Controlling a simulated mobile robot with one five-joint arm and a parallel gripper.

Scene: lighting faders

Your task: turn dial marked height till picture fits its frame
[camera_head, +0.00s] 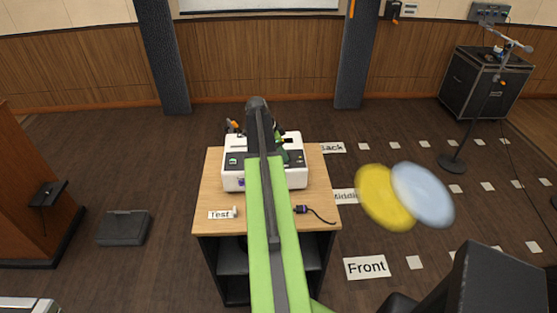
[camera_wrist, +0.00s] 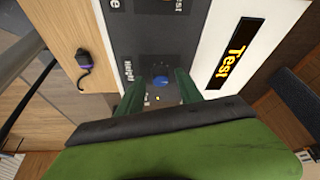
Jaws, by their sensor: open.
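A small blue dial (camera_wrist: 161,80) sits on a dark grey panel (camera_wrist: 143,45) in the wrist view, with a label reading "Height" beside it. My gripper (camera_wrist: 158,88) is open, its two green fingers on either side of the dial; I cannot tell if they touch it. In the head view the white console (camera_head: 234,178) stands on a wooden table (camera_head: 212,190), and my arm hides its middle and the dial. A white screen (camera_head: 258,5) on the far wall is mostly cut off at the top, so its picture cannot be judged.
A dark plug with a purple band (camera_head: 301,210) and cable lies on the table, beside a "Test" card (camera_head: 220,214). Yellow (camera_head: 380,197) and pale blue (camera_head: 424,195) discs of light show at right. A microphone stand (camera_head: 478,120) stands farther right.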

